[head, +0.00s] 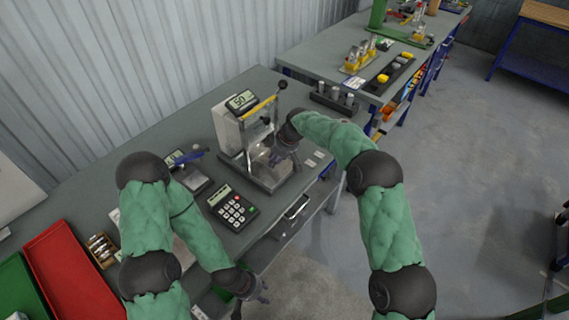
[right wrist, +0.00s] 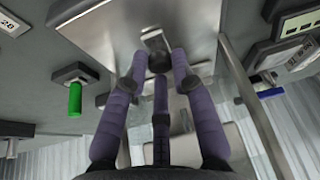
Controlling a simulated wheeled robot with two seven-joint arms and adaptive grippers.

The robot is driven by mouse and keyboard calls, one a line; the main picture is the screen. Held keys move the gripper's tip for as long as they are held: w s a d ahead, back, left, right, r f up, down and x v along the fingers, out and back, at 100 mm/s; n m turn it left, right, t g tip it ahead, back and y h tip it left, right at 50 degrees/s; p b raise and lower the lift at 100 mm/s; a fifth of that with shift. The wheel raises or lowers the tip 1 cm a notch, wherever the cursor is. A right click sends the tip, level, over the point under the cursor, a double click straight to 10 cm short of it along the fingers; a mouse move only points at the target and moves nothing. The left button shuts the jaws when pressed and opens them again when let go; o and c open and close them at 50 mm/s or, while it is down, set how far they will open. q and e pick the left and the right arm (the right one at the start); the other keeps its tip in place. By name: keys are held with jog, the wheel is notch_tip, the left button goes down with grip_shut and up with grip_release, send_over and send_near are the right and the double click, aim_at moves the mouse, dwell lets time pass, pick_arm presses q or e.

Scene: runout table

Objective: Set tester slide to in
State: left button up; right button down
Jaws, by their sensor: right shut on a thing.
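My right gripper (head: 287,158) reaches in from the right at the tester's front. In the right wrist view, its purple fingers (right wrist: 157,68) close around a small dark knob on a light bracket (right wrist: 152,37), beside a grey plate (right wrist: 105,22). I cannot tell the slide's exact position. My left gripper (head: 262,291) hangs low by the bench front, away from the tester; its finger opening is unclear.
A keypad unit (head: 232,207) and a small scale (head: 193,180) stand left of the tester. A dark block with several cylinders (head: 334,98) is behind right. The floor right of the bench is clear.

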jog(key=shift+w+a, duration=0.15)
jog(key=shift+a, duration=0.2)
jog(key=c, duration=1.3)
grip_release()
jog(key=shift+a, duration=0.1)
jog(key=shift+o, duration=1.2)
jog(key=shift+w+a, duration=0.1)
jog(key=shift+a, duration=0.1)
